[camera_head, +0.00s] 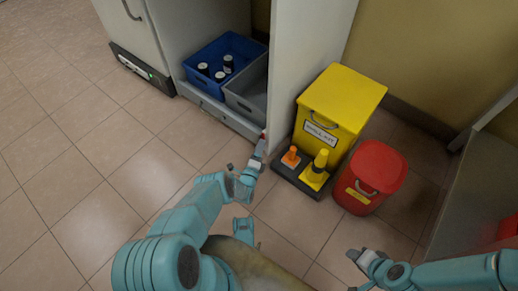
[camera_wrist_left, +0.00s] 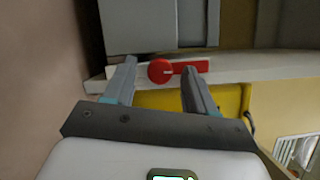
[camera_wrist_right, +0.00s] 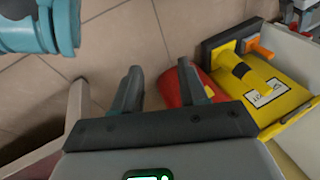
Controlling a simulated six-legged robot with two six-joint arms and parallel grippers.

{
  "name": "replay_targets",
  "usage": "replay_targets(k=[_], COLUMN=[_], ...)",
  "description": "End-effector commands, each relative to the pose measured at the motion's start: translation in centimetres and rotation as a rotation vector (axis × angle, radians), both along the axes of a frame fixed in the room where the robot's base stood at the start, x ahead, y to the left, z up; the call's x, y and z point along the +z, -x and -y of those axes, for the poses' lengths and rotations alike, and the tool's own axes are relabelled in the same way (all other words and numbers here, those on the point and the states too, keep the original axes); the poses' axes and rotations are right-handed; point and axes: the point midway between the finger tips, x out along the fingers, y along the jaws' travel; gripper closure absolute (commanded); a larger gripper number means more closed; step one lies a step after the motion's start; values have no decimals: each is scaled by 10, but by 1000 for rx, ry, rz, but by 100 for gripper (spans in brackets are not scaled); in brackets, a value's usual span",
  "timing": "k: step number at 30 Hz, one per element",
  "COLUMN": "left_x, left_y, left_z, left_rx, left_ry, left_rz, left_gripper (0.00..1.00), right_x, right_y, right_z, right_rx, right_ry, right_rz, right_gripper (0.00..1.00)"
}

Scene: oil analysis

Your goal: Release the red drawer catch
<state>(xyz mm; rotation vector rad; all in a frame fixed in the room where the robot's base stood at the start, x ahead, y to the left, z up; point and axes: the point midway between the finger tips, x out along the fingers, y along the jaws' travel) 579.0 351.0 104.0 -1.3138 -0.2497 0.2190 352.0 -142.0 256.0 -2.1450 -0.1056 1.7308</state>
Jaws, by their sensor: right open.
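The red drawer catch (camera_wrist_left: 160,70) has a round knob and a red bar to its right, on a pale edge below a grey bin. A sliver of red shows by the cabinet's edge in the head view (camera_head: 264,134). My left gripper (camera_head: 258,156) is open, and in the left wrist view (camera_wrist_left: 159,66) its fingers lie on either side of the knob. I cannot tell whether they touch it. The drawer (camera_head: 222,113) sits low in the cabinet. My right gripper (camera_head: 366,264) is open and empty, away from the catch, pointing toward the red bin in the right wrist view (camera_wrist_right: 160,75).
The drawer carries a blue crate (camera_head: 205,57) with several bottles and a grey bin (camera_head: 238,103). A yellow spill-kit box (camera_head: 345,95), small cones on a dark base, and a red bin (camera_head: 375,170) stand right of the cabinet panel (camera_head: 305,55). Tiled floor at left is clear.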

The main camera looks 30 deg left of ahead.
Motion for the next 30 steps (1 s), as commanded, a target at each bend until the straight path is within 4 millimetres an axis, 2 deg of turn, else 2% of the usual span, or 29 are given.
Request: replay_targets(k=[7, 11, 13, 16, 24, 30], left_x=[1, 2, 3, -1, -8, -10], left_y=[2, 15, 29, 54, 120, 148], left_z=[0, 5, 9, 16, 37, 46], left_rx=[0, 1, 2, 2, 2, 1], left_ry=[1, 3, 4, 6, 4, 2], left_rz=[0, -3, -3, -5, -3, -1], left_gripper=[44, 44, 44, 44, 44, 44], right_x=[2, 12, 21, 24, 24, 22], right_y=[0, 5, 10, 15, 19, 17], right_z=[0, -1, -2, -3, -4, -4], right_rx=[1, 2, 5, 7, 9, 8], right_ry=[0, -3, -7, -10, -13, -12], right_rz=[-2, -17, -34, -52, -65, -59], right_gripper=[57, 57, 57, 57, 57, 57])
